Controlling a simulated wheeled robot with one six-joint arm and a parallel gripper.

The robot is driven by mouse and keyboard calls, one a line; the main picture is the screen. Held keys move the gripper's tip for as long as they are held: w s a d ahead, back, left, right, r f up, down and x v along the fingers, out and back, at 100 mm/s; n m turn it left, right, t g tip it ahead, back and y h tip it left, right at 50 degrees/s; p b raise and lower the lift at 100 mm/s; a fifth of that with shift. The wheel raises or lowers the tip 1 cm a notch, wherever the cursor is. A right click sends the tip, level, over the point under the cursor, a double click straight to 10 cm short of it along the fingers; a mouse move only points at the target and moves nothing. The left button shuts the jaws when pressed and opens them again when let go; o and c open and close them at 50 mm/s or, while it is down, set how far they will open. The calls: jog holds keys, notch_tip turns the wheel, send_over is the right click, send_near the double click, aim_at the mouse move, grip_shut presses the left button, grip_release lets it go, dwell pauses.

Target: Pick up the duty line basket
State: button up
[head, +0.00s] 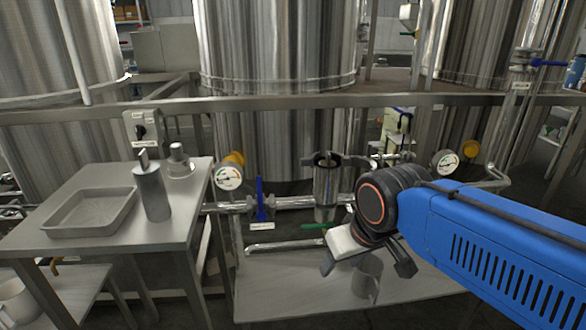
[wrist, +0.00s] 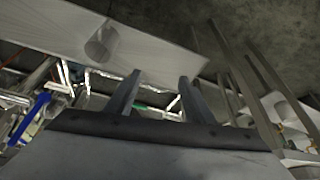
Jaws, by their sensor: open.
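A steel strainer housing (head: 326,185) stands upright in the pipe line in the middle of the head view. Its top looks dark and open, with a small upright piece at its mouth; whether this is the duty line basket I cannot tell. A capped lid part stands out to its right. My gripper (head: 368,264) is in front of the housing and lower right of it, pointing down over the low bench. It is open and empty, and both fingers (wrist: 160,77) show apart in the wrist view. A grey cup (head: 366,277) stands on the bench below it and also shows in the wrist view (wrist: 101,42).
A side table at left holds a shallow tray (head: 90,212), a steel cylinder with a stem (head: 152,192) and a small pot (head: 179,160). Gauges (head: 228,177), a blue-handled valve (head: 261,198) and pipes flank the housing. A rail (head: 290,107) and large tanks stand behind.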

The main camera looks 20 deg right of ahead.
jog(key=w+d+r+m+g, duration=0.1)
jog(key=w+d+r+m, duration=0.1)
jog(key=w+r+m, duration=0.45)
jog(key=w+d+r+m+g, duration=0.15)
jog(key=w+r+m, duration=0.25)
jog(key=w+r, duration=0.6)
notch_tip(320, 180, up, 13)
jog(key=m+g, duration=0.2)
jog(key=m, duration=0.9)
send_over(328, 152)
jog(key=shift+n, duration=0.25)
jog(key=f, duration=1.2)
jog(key=shift+s+a+f, duration=0.15)
jog(key=shift+s, duration=0.2)
jog(key=shift+w+f, duration=0.15)
jog(key=shift+f, duration=1.15)
jog(key=shift+w+f, duration=0.1)
jog(key=shift+f, duration=1.2)
grip_shut()
